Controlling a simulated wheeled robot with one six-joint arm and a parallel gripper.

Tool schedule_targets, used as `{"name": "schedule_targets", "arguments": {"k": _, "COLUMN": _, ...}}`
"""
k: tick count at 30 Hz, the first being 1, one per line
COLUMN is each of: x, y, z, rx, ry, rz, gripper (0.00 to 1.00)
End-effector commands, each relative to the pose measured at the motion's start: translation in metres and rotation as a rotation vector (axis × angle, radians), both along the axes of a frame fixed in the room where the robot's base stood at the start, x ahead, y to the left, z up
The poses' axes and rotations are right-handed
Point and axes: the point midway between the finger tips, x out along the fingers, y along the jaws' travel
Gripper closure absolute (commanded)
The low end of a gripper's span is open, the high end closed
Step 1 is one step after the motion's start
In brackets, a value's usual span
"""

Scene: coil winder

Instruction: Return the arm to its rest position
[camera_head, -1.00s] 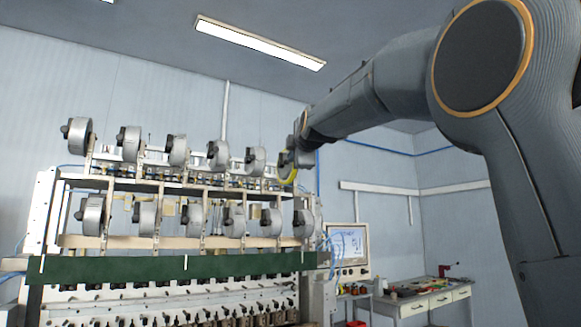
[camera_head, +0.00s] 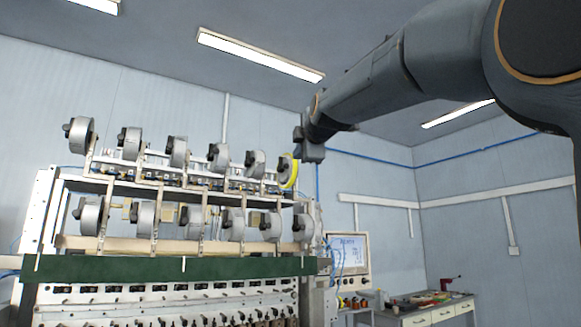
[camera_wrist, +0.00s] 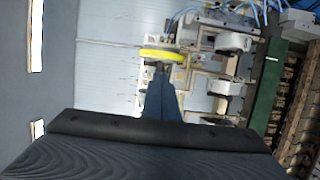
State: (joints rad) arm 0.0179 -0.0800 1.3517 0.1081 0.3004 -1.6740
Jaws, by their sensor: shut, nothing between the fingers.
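My arm reaches in from the upper right of the head view. Its end, with my gripper (camera_head: 311,152), is just right of and above the yellow-rimmed spool (camera_head: 289,171) at the right end of the upper spool row. In the wrist view my gripper (camera_wrist: 160,70) is shut and empty, its narrow fingers pointing toward the yellow spool (camera_wrist: 163,55). The fingertips overlap the spool's lower edge in that view; a gap shows in the head view. The fingers themselves are hard to make out in the head view.
The coil winder carries two rows of grey spools (camera_head: 178,151) above a green beam (camera_head: 170,268). A monitor (camera_head: 348,252) and a workbench with tools (camera_head: 428,315) stand to its right. The space above the machine, under the ceiling lamp (camera_head: 260,55), is clear.

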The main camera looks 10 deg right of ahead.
Motion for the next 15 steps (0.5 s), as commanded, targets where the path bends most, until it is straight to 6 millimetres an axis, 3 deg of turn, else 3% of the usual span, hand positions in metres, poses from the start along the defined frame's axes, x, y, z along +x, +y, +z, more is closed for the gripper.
{"name": "schedule_targets", "arguments": {"k": 11, "x": 0.001, "y": 0.0, "z": -0.001, "rx": 0.001, "ry": 0.001, "rz": 0.0, "gripper": 1.0}}
{"name": "schedule_targets", "arguments": {"k": 15, "x": 0.008, "y": 0.0, "z": -0.026, "rx": 0.039, "ry": 0.043, "rz": -0.001, "gripper": 1.0}}
